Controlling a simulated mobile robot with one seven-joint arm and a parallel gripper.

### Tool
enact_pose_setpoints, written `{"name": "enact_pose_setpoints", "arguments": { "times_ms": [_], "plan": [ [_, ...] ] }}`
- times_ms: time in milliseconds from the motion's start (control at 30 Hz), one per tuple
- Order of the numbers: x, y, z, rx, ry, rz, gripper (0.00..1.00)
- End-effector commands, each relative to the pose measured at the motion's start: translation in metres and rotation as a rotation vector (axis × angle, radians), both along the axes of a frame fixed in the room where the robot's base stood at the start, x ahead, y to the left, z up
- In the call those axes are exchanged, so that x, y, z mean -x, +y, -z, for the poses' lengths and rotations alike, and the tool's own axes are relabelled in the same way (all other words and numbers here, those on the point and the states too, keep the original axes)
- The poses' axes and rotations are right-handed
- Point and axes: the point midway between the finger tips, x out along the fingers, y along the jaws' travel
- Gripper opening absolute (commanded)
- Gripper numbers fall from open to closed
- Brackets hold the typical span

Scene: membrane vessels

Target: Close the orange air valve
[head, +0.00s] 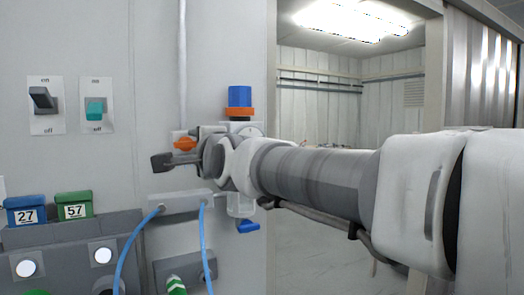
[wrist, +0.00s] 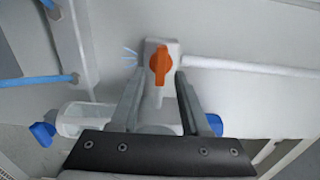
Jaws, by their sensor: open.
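The orange air valve (head: 185,144) is a small orange handle on a light plate on the grey wall panel, at the lower end of a white vertical pipe (head: 183,70). In the wrist view the handle (wrist: 160,63) lies across the line of the pipe (wrist: 245,64). My gripper (head: 172,153) is in front of the panel by the valve. In the wrist view my gripper (wrist: 158,76) is open, with one finger on each side of the handle's lower part and a gap on both sides. Whether the fingertips reach the handle's depth is unclear.
A regulator with a blue cap (head: 240,96) and orange ring stands just behind my wrist, with a clear bowl and blue knob (head: 248,226) below. Blue hoses (head: 136,240), two switches (head: 96,108) and boxes numbered 27 and 57 (head: 74,205) are nearby. A doorway opens at right.

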Motion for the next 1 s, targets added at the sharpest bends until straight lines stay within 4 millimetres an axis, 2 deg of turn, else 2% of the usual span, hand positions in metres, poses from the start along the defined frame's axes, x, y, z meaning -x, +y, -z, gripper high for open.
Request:
{"name": "enact_pose_setpoints", "arguments": {
  "times_ms": [700,1000],
  "plan": [
    [0.108,-0.066,-0.002,-0.002,-0.003,0.0,0.46],
    [0.138,-0.084,-0.001,-0.001,-0.002,-0.002,0.46]
  ]
}}
